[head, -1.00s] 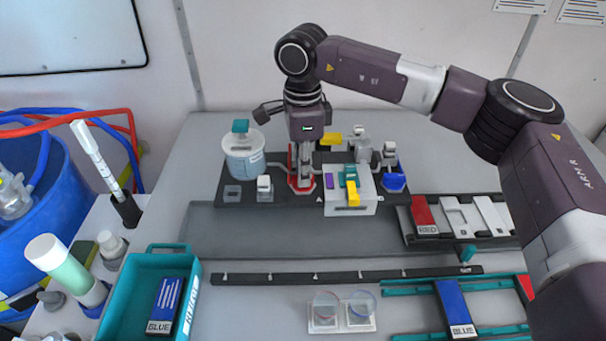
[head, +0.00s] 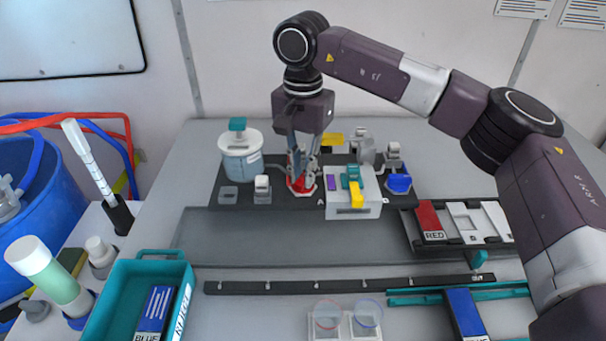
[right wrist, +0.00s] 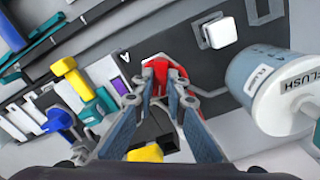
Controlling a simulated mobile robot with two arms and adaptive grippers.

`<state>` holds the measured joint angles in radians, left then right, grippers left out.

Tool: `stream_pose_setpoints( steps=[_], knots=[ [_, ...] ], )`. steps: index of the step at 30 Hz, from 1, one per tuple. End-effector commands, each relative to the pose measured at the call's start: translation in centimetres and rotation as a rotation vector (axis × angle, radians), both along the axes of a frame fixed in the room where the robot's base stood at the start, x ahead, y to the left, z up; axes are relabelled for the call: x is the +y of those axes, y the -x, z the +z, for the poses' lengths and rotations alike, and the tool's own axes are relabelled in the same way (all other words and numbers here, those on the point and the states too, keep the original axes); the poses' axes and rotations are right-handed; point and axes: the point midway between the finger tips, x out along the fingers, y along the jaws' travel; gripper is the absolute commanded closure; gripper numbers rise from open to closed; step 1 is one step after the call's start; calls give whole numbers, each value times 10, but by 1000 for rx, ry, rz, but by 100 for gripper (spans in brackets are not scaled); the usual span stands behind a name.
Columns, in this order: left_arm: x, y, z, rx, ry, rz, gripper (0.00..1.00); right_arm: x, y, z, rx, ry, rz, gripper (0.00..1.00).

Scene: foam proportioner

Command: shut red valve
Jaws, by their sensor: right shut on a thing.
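The fingers hide most of the gripped part, so I cannot read the valve's angle. My left gripper is not in view.
The flush pot (head: 241,158) stands close left of the valve. The block (head: 353,207) with yellow and teal levers is close right, with a blue knob (head: 399,183) beyond. A teal tray (head: 120,290) stands front left. The grey panel in front is clear.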

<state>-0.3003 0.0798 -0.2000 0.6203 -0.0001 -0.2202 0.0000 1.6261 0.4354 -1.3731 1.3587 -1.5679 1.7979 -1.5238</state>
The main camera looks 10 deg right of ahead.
Motion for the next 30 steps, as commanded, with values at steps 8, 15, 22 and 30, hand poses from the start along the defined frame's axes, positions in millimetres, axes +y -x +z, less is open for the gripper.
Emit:
stream_pose_setpoints(
  steps=[8,15,22,30],
  knots=[
    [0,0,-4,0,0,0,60,1,-1,1,-3,-3,240,100],
    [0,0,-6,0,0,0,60,1,-1,2,-4,-3,394,100],
    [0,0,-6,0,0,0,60,1,-1,2,-4,-2,476,100],
    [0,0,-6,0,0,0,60,1,-1,2,-4,-2,506,100]
  ],
)
